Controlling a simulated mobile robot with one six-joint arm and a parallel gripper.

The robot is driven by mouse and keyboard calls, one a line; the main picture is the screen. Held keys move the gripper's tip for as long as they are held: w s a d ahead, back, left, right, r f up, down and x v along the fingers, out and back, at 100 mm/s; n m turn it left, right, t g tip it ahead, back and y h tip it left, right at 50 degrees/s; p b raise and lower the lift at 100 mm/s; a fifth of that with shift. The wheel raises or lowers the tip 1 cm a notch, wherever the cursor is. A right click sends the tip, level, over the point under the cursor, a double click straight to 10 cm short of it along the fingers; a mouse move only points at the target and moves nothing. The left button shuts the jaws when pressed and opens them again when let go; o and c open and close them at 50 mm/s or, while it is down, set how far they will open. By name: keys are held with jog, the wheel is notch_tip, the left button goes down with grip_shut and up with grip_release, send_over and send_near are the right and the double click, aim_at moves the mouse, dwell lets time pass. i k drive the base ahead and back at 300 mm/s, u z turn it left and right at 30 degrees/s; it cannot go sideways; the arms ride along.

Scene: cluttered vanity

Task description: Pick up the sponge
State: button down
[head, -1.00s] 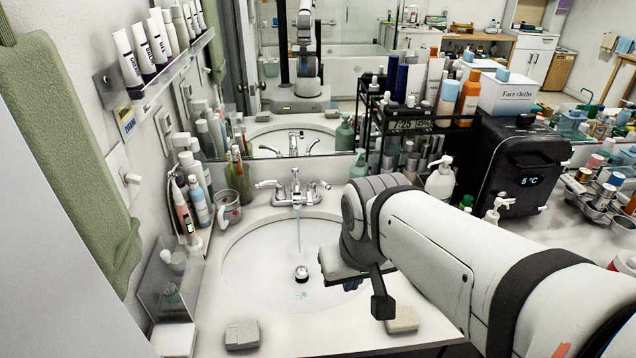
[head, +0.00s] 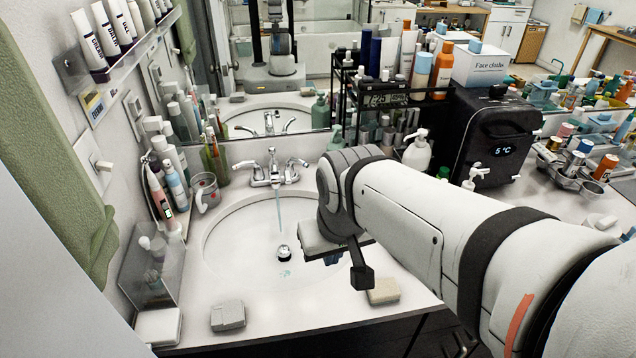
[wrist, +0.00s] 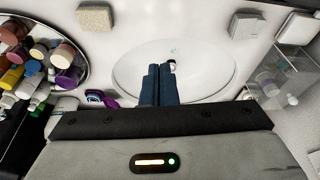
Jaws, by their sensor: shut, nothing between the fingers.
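A beige, porous-looking block (head: 384,290), which looks like the sponge, lies on the counter's front edge, right of the basin; it also shows in the wrist view (wrist: 95,17). A grey block with a notched top (head: 228,315) lies front left of the basin, also in the wrist view (wrist: 247,25). I cannot be certain which block is the sponge. My gripper is over the right part of the basin, behind and left of the beige block. Its blue fingers (wrist: 159,85) are together and empty in the wrist view. In the head view my wrist mostly hides them.
Water runs from the faucet (head: 270,170) into the white basin (head: 222,235). A mug (head: 205,192), bottles and a clear stand (head: 150,268) line the left side. A soap pump (head: 417,152) and black appliance (head: 490,135) stand at right. The counter between the two blocks is clear.

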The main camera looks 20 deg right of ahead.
aim_at(387, 289)
jog(key=k, duration=1.05)
jog(key=z, duration=0.65)
jog(key=i, duration=0.7)
jog(key=z, duration=0.15)
